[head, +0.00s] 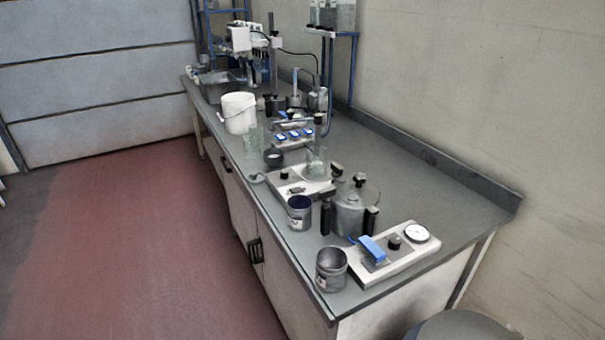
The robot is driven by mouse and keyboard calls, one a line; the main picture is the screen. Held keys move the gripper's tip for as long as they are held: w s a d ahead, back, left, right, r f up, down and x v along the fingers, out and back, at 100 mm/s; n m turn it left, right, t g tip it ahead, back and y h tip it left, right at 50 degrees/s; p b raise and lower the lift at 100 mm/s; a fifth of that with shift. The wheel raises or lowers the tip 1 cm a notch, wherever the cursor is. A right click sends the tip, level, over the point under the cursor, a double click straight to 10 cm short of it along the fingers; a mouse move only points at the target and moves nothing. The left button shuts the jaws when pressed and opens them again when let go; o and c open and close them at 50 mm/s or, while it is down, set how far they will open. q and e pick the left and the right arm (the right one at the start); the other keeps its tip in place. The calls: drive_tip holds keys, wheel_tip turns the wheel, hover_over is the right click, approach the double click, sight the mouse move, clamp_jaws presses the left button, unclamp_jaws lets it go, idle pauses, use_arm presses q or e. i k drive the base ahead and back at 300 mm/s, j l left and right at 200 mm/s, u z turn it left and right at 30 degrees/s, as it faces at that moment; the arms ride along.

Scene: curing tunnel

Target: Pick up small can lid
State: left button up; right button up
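I cannot make out a separate small can lid for certain in the head view. A small grey metal can (331,268) stands upright at the near front corner of the bench, with its top seemingly open. A second small can (299,213), with a dark blue inside, stands behind it along the front edge. Neither of my grippers is in view.
The long grey bench (441,188) runs along the wall. A lidded metal pot (350,215), a device with a blue block and round dial (416,233), a white bucket (238,112) and glass beakers crowd it. The red floor (130,230) in front is clear.

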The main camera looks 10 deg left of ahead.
sight(255, 176)
drive_tip(key=i+j+z, duration=0.15)
drive_tip(key=j+z, duration=0.2)
drive_tip(key=i+j+z, duration=0.1)
drive_tip(key=j+z, duration=0.55)
drive_tip(key=j, duration=0.7)
drive_tip(key=j+z, duration=0.1)
drive_tip(key=j, duration=1.75)
drive_tip(key=i, duration=0.1)
